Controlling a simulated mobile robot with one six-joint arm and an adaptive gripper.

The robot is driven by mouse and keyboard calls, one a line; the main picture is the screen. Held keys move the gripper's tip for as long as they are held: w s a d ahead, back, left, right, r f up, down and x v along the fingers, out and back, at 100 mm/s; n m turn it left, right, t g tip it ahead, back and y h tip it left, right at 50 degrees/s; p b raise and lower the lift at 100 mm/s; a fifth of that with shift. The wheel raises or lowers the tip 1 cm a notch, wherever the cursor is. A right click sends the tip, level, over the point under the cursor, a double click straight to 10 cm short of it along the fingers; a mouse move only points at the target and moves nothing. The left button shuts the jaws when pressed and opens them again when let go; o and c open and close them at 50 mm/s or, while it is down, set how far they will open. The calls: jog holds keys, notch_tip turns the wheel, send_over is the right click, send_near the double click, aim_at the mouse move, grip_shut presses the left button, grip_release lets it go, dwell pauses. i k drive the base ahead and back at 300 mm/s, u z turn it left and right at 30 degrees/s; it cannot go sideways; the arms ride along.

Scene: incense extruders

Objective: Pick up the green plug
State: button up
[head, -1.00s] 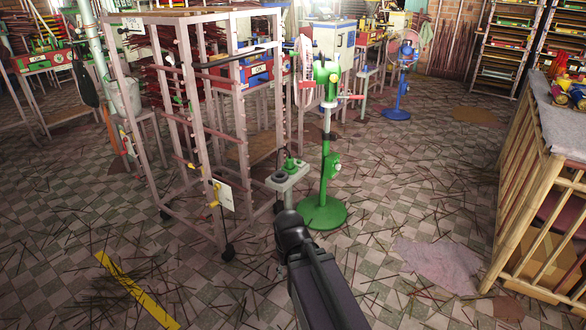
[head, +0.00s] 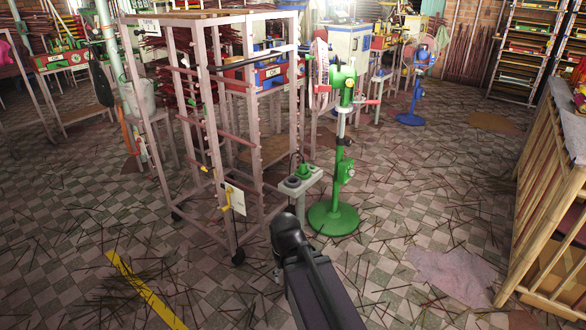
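A small green object (head: 304,171), which looks like the green plug, sits on top of a light grey stand (head: 312,184). The stand is between the metal rack and the green fan. A dark round piece (head: 292,182) lies beside it on the same top. My dark arm reaches up from the bottom centre, its upper end just in front of and below the stand. My gripper's fingers do not show; they are out of sight past or behind the arm. I see nothing held.
A pale wheeled rack (head: 222,150) stands left of the stand. A green pedestal fan (head: 334,219) stands close on its right. A slatted wooden crate (head: 552,215) is at the right edge. The stick-littered floor (head: 410,205) between fan and crate is open.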

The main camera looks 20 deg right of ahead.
aim_at(303, 168)
jog(key=u, duration=0.2)
jog(key=i, duration=0.95)
jog(key=z, duration=0.3)
